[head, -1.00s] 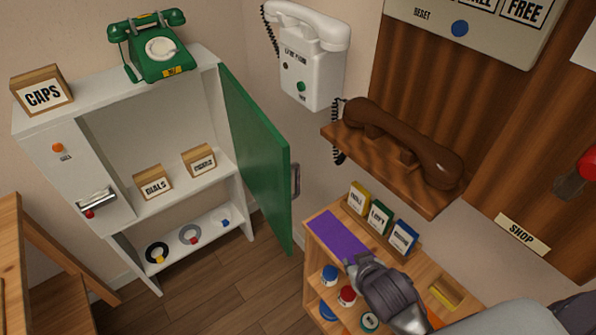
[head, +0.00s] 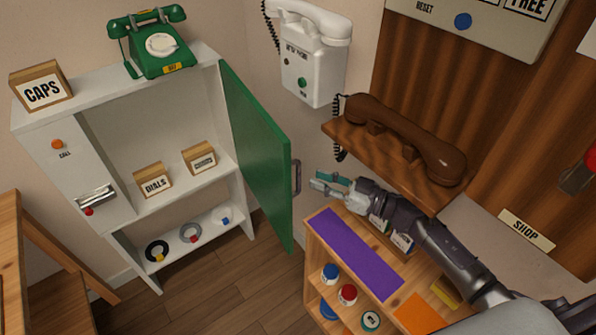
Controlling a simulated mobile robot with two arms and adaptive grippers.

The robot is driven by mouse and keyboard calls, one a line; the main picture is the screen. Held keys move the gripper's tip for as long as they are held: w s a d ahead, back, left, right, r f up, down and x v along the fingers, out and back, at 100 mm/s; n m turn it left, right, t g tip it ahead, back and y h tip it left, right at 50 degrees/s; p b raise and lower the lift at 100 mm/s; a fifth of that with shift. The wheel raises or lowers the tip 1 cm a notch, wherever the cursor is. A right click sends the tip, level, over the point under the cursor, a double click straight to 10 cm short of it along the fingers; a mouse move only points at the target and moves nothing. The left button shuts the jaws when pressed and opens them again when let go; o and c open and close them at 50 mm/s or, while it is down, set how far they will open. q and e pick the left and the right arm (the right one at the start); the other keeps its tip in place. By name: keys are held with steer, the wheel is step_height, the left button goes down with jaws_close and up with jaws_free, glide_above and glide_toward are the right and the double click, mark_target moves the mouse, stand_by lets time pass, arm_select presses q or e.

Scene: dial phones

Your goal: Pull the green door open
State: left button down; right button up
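The green door (head: 258,160) is hinged on the right side of the white cabinet (head: 50,125) and stands swung open, so the shelves inside show. Its grey handle (head: 296,177) is on the door's outer face, near the free edge. My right gripper (head: 318,182) is just right of the handle, with its fingertips pointing left. There seems to be a small gap between the fingertips and the handle. The fingers look spread apart with nothing between them. My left gripper is not in the view.
A wooden shelf unit (head: 312,240) with a purple mat (head: 352,252) and small jars stands below my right arm. A brown handset (head: 405,138) lies on a wall shelf just above the arm. A white wall phone (head: 312,60) hangs behind the door. Floor in front of the cabinet is clear.

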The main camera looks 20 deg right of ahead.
mark_target(298, 189)
steer(key=x, duration=0.6)
steer(key=shift+w+a, duration=0.25)
steer(key=shift+a, duration=0.05)
jaws_close()
